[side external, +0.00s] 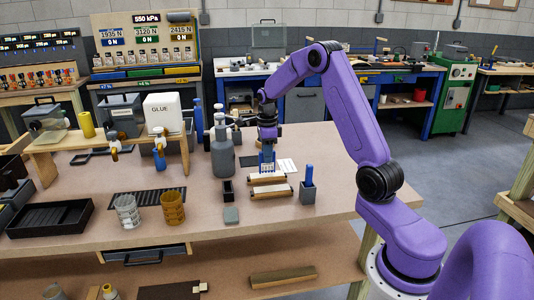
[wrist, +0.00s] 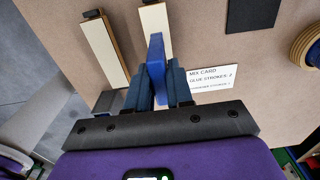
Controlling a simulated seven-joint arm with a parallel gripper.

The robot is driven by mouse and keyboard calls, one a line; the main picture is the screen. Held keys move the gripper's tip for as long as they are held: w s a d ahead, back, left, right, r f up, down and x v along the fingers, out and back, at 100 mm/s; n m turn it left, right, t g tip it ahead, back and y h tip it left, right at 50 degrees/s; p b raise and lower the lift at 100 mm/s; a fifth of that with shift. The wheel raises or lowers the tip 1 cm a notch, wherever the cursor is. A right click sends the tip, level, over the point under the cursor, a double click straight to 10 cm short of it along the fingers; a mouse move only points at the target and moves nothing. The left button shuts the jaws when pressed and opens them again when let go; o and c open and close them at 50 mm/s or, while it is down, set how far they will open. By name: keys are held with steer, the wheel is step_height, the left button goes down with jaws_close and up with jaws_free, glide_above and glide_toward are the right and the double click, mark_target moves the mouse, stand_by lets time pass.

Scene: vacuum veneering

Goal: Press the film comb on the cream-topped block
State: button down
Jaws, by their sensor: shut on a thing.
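My gripper (side external: 267,160) is shut on a blue piece (wrist: 155,65), which I take to be the film comb. The piece stands upright between the fingers, and its lower end is hidden in the wrist view. Two long blocks with cream tops lie side by side on the bench: a nearer one (side external: 271,191) and a farther one (side external: 268,179). The wrist view also shows both, one at left (wrist: 105,48) and one (wrist: 157,28) partly behind the blue piece. My gripper is over the farther block. I cannot tell whether the comb touches it.
A printed mix card (wrist: 214,77) lies beside the blocks. A grey holder with a blue-handled tool (side external: 308,187) stands to the right. A grey bottle (side external: 222,155) and a small black box (side external: 228,191) are to the left. The bench's front right is clear.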

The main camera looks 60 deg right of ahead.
steer(key=shift+f, duration=0.5)
steer(key=shift+r, duration=0.1)
stand_by(1.2)
steer(key=shift+r, duration=2.95)
